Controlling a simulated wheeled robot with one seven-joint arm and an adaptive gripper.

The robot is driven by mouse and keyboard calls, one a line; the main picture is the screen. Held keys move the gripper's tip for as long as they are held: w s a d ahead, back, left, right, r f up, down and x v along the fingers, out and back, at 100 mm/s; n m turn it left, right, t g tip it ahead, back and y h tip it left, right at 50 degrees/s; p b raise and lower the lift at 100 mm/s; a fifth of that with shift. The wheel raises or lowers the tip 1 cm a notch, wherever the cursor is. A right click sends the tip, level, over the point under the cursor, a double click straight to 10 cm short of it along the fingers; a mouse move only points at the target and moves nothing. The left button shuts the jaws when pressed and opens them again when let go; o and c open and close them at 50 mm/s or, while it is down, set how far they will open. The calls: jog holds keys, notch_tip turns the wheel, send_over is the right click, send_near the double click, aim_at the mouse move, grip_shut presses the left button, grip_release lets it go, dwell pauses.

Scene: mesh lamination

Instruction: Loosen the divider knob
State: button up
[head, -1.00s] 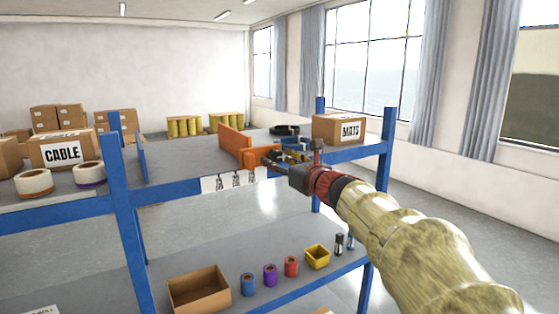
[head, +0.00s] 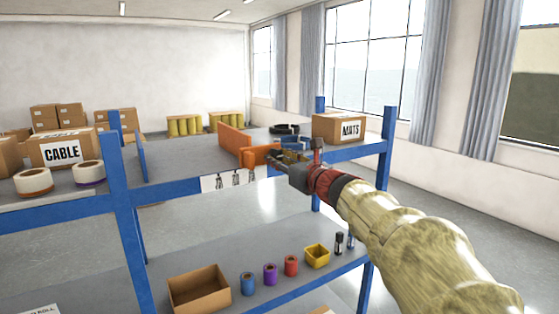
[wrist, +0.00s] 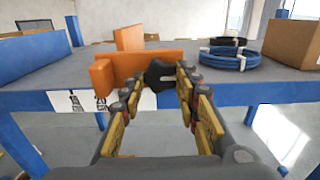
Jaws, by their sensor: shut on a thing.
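The orange divider (head: 232,141) stands on the upper grey shelf. Its front orange part (head: 258,155) is at the shelf's front edge, just left of my gripper (head: 285,163). In the wrist view the divider (wrist: 129,38) runs back from a low orange crosspiece (wrist: 125,60). The black knob (wrist: 159,73) is in front of the crosspiece, between the yellow-padded fingertips of my gripper (wrist: 160,86). The fingers are shut on the knob, which hides part of the orange behind it. In the head view the knob is too small to make out clearly.
A MATS box (head: 338,129) and coiled cables (wrist: 219,58) lie right of the divider. A CABLE box (head: 62,150) and tape rolls are at the left. The lower shelf holds an open carton (head: 199,289), colored rolls and a yellow bin (head: 317,256).

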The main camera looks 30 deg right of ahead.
jog(key=shift+f+b, duration=0.1)
jog(key=shift+b, duration=0.35)
jog(key=n+b, duration=0.3)
jog(key=b, duration=0.1)
jog(key=shift+f, duration=0.2)
jog(key=n+b, duration=0.6)
jog(key=b, duration=0.2)
jog(key=shift+d, duration=0.1)
jog(key=n+b, duration=0.5)
jog(key=shift+r, duration=0.1)
jog(key=shift+r+n+b, duration=0.15)
jog(key=shift+n+b, duration=1.8)
jog(key=shift+n, duration=0.05)
jog(key=o, duration=1.2)
jog(key=shift+r, duration=0.1)
jog(key=shift+c, duration=0.2)
